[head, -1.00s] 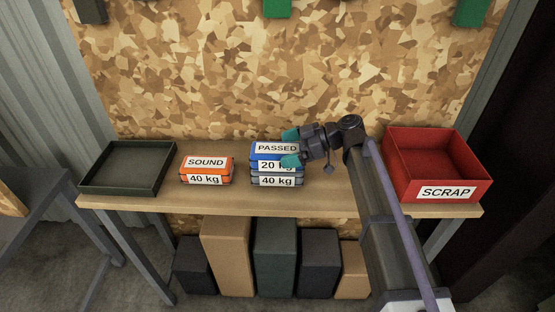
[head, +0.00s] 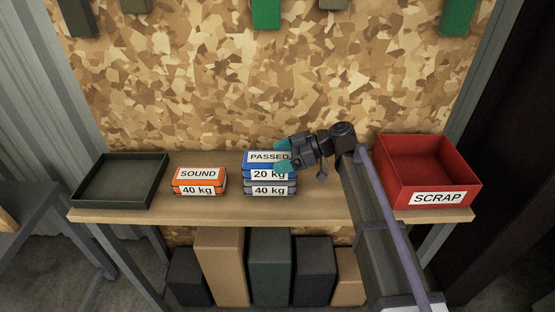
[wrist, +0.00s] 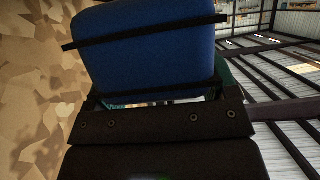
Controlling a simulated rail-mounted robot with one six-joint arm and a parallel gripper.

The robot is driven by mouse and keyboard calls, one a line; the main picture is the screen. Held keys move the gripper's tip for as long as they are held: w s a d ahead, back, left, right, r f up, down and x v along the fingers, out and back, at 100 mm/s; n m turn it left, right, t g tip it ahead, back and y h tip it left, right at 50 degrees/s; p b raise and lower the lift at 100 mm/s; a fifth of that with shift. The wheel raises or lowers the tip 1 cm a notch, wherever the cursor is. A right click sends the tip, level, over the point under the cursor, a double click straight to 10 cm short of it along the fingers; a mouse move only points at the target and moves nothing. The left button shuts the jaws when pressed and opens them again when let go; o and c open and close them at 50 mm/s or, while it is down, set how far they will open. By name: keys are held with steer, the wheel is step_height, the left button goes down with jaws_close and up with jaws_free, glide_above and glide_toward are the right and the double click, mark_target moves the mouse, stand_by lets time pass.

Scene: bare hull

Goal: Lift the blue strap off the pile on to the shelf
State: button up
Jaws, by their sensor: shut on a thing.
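The blue strap (head: 247,168), a folded bundle with PASSED and 20 kg labels, tops a pile on the wooden shelf (head: 330,209). A grey folded strap (head: 269,182) labelled 40 kg lies under it. My gripper (head: 283,157) is at the right side of the blue strap, its teal fingers shut on it. In the wrist view the blue strap (wrist: 150,45), crossed by dark bands, fills the space ahead of the jaws. No clear gap shows between the blue strap and the grey one. The fingers hide part of the strap's right side.
An orange strap (head: 199,182) labelled SOUND and 40 kg lies left of the pile. A dark green tray (head: 119,205) is at the left end, a red SCRAP bin (head: 390,190) at the right. Bare shelf lies in front of the pile and to its right. Boxes (head: 220,265) stand below.

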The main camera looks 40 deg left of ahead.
step_height(320, 180, up, 10)
steer(key=p, duration=0.8)
steer(key=shift+f+p, duration=0.2)
steer(key=shift+p, duration=0.2)
steer(key=shift+f, duration=0.1)
